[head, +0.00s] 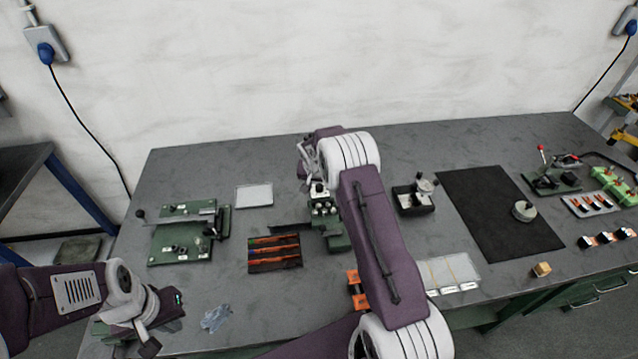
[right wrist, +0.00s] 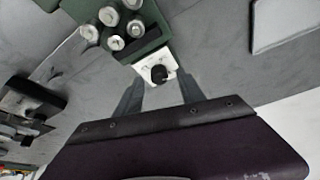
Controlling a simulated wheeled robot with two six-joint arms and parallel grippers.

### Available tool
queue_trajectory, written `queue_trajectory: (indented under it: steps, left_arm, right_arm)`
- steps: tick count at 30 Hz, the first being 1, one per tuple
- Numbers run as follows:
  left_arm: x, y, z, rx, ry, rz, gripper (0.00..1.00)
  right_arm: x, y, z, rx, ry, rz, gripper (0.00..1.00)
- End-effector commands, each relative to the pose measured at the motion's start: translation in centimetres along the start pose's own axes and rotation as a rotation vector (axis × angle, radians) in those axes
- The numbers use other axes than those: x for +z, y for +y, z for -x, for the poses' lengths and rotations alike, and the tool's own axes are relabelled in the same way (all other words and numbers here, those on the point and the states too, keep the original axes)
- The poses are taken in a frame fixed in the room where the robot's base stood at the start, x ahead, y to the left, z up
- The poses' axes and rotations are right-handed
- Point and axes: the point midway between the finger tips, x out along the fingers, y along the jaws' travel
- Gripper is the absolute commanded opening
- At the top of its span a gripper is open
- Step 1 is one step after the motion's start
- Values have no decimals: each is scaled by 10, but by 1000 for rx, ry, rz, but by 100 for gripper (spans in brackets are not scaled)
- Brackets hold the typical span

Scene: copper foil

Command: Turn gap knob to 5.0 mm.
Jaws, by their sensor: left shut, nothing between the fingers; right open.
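The gap knob appears to be the small black knob (right wrist: 159,74) on a white plate (right wrist: 146,70) at the end of a green machine with several metal cylinders (right wrist: 112,18). The machine (head: 326,221) stands mid-table in the head view, with the white plate (head: 319,188) at its far end. My right gripper (right wrist: 160,92) is open, its two grey fingers either side of the knob in the picture; I cannot tell whether they touch it. In the head view the right arm partly covers the machine. My left gripper (head: 150,346) is shut and empty at the front left.
A green board (head: 180,243) and a tray of copper-coloured strips (head: 274,253) lie left of the machine. A pale square sheet (head: 254,195) lies behind. A black box (head: 413,199) and dark mat (head: 499,214) are to the right. A crumpled cloth (head: 215,318) lies near my left gripper.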

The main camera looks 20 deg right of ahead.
Motion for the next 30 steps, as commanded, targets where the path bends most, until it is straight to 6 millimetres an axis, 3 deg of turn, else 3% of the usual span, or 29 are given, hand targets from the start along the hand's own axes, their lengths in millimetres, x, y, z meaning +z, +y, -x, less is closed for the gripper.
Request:
queue_trajectory:
  steps: [4, 11, 16, 30]
  left_arm:
    - [0, 0, 2, 0, 0, 0, 0]
    - [0, 0, 2, 0, 0, 0, 0]
    - [0, 0, 2, 0, 0, 0, 0]
    - [-1, 0, 13, 0, 0, 0, 0]
  right_arm:
    - [0, 0, -11, 0, 0, 0, 46]
    - [0, 0, -12, -1, 1, -1, 46]
    - [0, 0, -12, -1, 1, -1, 0]
    - [-1, 2, -9, -37, -1, 87, 0]
